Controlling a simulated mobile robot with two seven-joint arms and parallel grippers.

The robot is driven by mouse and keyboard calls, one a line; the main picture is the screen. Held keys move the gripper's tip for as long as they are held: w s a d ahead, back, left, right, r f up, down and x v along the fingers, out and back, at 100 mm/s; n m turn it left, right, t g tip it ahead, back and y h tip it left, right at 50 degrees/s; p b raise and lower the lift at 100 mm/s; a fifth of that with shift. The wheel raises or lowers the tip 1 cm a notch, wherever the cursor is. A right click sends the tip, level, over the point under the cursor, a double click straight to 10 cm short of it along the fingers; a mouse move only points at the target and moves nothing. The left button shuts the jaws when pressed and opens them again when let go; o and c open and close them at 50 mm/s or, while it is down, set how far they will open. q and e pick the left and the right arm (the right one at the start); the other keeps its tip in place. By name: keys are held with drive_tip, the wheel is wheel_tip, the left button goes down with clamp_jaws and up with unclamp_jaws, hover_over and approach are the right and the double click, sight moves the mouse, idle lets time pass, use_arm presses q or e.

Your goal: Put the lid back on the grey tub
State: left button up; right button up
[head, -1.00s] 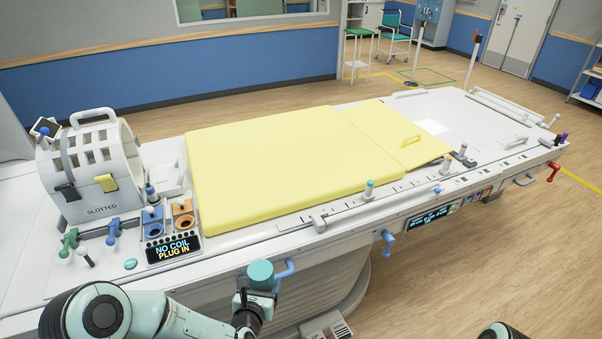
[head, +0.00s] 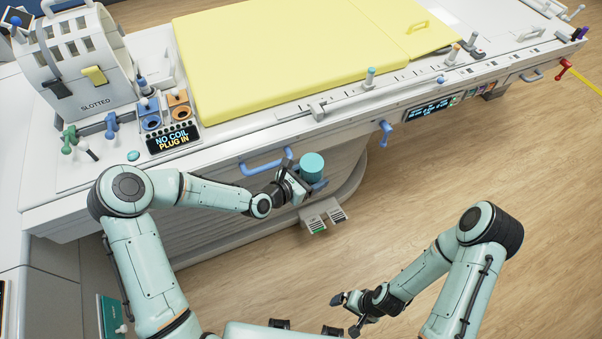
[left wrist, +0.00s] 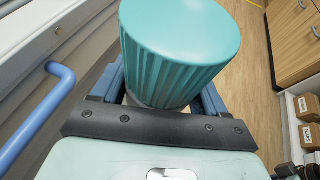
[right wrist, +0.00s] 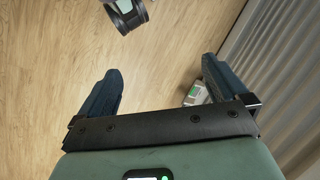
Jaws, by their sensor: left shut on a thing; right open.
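My left gripper (head: 309,176) is shut on a teal ribbed cylinder with a flat round top (head: 312,165), which looks like a lid. It is held in the air in front of the table's side, near a blue handle. In the left wrist view the teal lid (left wrist: 178,50) sits between the two blue fingers, hiding much of them. My right gripper (head: 344,315) is open and empty over the floor, lower right of the left one. Its spread fingers also show in the right wrist view (right wrist: 160,88). I see no grey tub in these views.
The long white patient table (head: 75,185) with a yellow pad (head: 290,60) runs across the back. A slotted white coil (head: 75,65) stands on its left end. Blue handles (head: 265,160) stick out from its side. A foot pedal unit (head: 323,215) lies below. Floor is clear at right.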

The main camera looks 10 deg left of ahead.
use_arm(q)
clamp_jaws()
use_arm(e)
drive_tip(key=shift+c, duration=0.7)
drive_tip(key=shift+w, duration=0.15)
drive_tip(key=shift+c, duration=0.4)
use_arm(q)
drive_tip(key=shift+r, duration=0.1)
use_arm(e)
drive_tip(key=w+a+r+n, duration=0.2)
drive_tip(key=w+r+n, duration=0.1)
drive_tip(key=w+n, duration=0.4)
drive_tip(key=w+a+r+n+h, duration=0.15)
drive_tip(key=w+r+n, duration=0.3)
drive_tip(key=w, duration=0.45)
drive_tip(key=w+a+r+n+y, duration=0.1)
drive_tip(key=w+a+r+n, duration=0.15)
drive_tip(key=w+n, duration=0.5)
wheel_tip(320, 180, up, 26)
drive_tip(key=n+h, duration=0.3)
drive_tip(key=n, duration=1.1)
hover_over(312, 162)
drive_tip(key=shift+r+t, duration=0.15)
drive_tip(key=shift+t, duration=0.15)
drive_tip(key=shift+f, duration=4.05)
